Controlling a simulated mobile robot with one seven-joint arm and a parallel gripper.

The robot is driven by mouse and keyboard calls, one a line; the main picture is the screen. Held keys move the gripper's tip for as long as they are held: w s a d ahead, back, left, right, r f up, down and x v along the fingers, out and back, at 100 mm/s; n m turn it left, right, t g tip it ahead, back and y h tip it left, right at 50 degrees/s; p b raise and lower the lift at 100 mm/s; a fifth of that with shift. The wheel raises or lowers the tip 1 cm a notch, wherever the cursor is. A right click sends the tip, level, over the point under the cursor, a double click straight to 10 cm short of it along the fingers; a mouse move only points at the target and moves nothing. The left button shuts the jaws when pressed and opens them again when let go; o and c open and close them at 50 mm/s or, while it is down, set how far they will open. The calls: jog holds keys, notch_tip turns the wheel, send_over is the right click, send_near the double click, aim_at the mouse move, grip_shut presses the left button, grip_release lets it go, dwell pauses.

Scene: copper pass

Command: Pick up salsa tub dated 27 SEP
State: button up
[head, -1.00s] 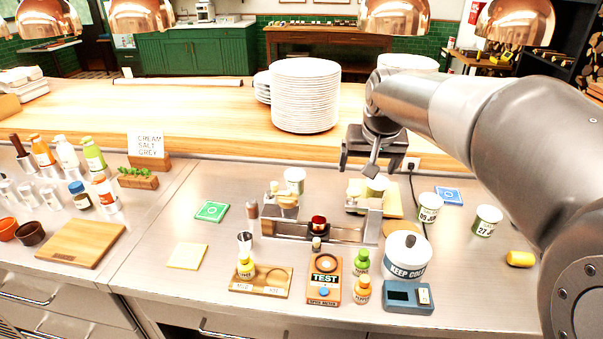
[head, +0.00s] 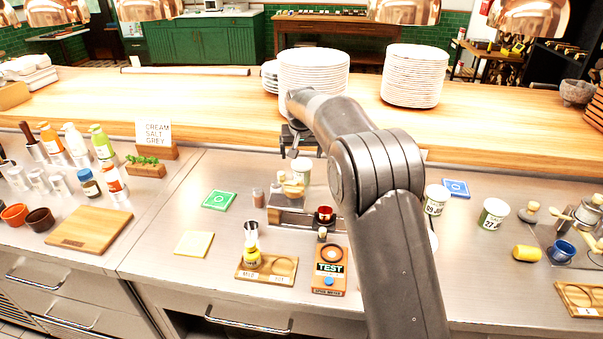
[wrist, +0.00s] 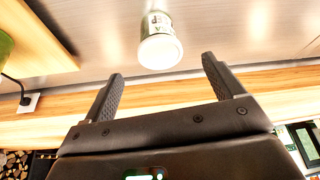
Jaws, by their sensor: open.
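The salsa tub whose label reads 27 and part of an S (head: 493,214) stands upright on the steel counter at the right, a white tub with a green band. A similar tub with a label starting 09 (head: 435,199) stands to its left. My gripper (head: 298,142) is over the back of the counter, far left of the 27 tub, in front of the plates. In the wrist view my gripper (wrist: 163,72) is open and empty. A white tub (wrist: 160,45) shows beyond the fingertips there; its label is not clearly readable.
Another white tub (head: 301,168) stands below my gripper, beside a metal rack (head: 290,217). A yellow cylinder (head: 526,253) and a blue cup (head: 561,252) are near the 27 tub. Plate stacks (head: 414,75) stand on the wooden ledge. My arm hides the middle of the counter.

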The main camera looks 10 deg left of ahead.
aim_at(301, 164)
jog(key=x, duration=0.5)
jog(key=shift+w+x, duration=0.1)
jog(key=shift+x, duration=1.3)
jog(key=shift+w+x, duration=0.15)
jog(key=shift+x, duration=1.25)
jog(key=shift+r, duration=0.1)
jog(key=c, duration=1)
jog(key=shift+c, duration=0.5)
jog(key=shift+r, duration=0.15)
